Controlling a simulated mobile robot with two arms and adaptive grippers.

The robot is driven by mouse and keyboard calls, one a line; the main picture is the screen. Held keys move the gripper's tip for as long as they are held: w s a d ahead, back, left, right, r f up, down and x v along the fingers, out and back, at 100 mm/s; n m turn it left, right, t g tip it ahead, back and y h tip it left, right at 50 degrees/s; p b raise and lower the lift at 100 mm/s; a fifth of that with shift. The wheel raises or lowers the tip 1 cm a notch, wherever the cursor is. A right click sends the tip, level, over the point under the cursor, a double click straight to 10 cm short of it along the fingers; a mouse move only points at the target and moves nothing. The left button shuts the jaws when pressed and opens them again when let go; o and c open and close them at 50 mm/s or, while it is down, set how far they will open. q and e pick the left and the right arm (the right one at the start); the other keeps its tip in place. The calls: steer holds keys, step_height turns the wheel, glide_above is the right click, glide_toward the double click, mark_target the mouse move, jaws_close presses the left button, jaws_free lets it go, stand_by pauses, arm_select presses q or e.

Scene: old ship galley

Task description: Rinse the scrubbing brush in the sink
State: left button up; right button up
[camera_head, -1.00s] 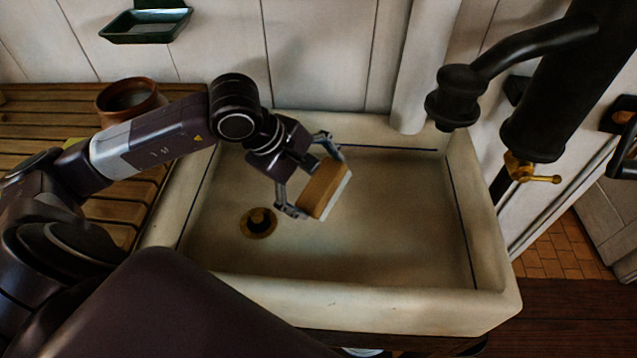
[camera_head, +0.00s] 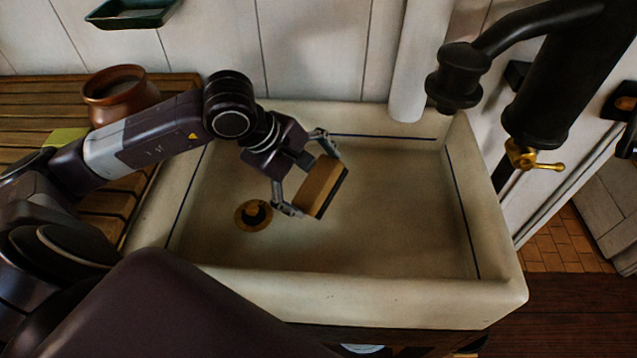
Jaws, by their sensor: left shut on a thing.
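The scrubbing brush (camera_head: 319,186) is a tan wooden block with a dark edge on its right-hand side, where its bristle side seems to be. My left gripper (camera_head: 310,178) is shut on it, one finger at each end, and holds it tilted over the sink basin. The white sink (camera_head: 400,292) has a brass drain (camera_head: 253,215) to the left of and below the brush in the picture. The black tap spout (camera_head: 459,88) hangs over the sink's back right, apart from the brush. No water stream shows. My right gripper is not in view.
A brown clay pot (camera_head: 120,92) and a yellow-green item (camera_head: 66,136) are on the slatted wooden board (camera_head: 35,98) at left. A green soap dish (camera_head: 133,13) is on the wall. A brass tap handle (camera_head: 532,158) is at right. The basin's right half is clear.

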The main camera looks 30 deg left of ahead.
mark_target(315, 183)
arm_select(q)
step_height(315, 183, up, 14)
steer(key=p, duration=0.7)
steer(key=shift+f+p, duration=0.15)
steer(key=shift+p, duration=0.25)
stand_by(1.4)
stand_by(0.8)
step_height(315, 183, up, 4)
steer(key=shift+p, duration=1.1)
